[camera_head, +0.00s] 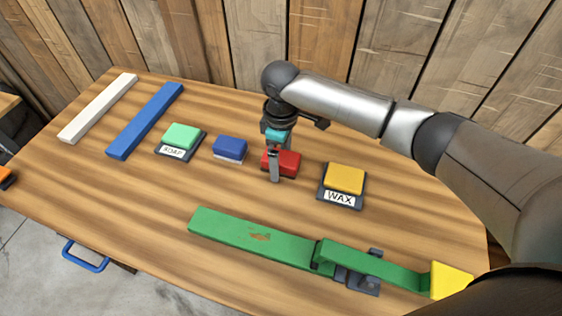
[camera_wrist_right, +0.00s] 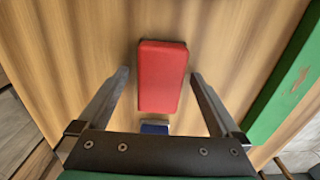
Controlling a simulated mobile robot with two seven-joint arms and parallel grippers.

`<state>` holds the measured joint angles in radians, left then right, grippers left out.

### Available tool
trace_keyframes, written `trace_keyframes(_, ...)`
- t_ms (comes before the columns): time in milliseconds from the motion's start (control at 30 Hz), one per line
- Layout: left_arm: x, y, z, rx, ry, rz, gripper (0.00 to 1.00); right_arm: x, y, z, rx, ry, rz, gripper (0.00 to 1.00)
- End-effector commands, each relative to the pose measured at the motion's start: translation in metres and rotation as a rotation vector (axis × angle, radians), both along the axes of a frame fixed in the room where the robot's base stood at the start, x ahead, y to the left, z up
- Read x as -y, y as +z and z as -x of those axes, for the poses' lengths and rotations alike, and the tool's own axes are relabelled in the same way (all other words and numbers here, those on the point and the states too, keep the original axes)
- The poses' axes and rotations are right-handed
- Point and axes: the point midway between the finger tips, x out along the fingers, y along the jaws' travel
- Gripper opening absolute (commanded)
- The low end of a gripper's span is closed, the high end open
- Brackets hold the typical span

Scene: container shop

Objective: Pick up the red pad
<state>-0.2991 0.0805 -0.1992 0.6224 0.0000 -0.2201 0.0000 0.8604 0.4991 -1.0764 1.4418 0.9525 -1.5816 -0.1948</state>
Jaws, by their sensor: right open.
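The red pad (camera_head: 289,164) lies on the wooden table between a blue pad (camera_head: 230,148) and the yellow pad on the WAX base. My right gripper (camera_head: 275,168) points down at the red pad, one finger in front of its near side; the far finger is hidden. In the right wrist view the red pad (camera_wrist_right: 162,78) shows between the two spread fingers of the right gripper (camera_wrist_right: 160,74), with a gap on each side. The gripper is open and holds nothing. My left gripper is not in view.
A green pad on a labelled base (camera_head: 181,137) and the yellow pad (camera_head: 345,178) flank the row. White (camera_head: 98,108) and blue (camera_head: 145,121) bars lie at left. A long green arm piece (camera_head: 255,239) with a yellow end lies in front. Wooden planks (camera_head: 240,40) stand behind.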

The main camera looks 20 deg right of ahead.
Motion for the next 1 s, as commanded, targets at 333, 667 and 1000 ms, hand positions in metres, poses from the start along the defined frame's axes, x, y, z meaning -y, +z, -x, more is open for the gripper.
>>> trace_keyframes(333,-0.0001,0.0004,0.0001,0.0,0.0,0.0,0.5,-0.0003,0.001,-0.0001,0.001,0.0,-0.001,0.69)
trace_keyframes(667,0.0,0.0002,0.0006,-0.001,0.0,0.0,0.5,-0.0002,0.001,-0.0001,0.001,0.0,-0.001,0.31)
trace_keyframes(1000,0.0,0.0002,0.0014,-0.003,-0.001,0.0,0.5,-0.0003,0.0013,-0.0003,0.001,0.0,-0.001,0.07)
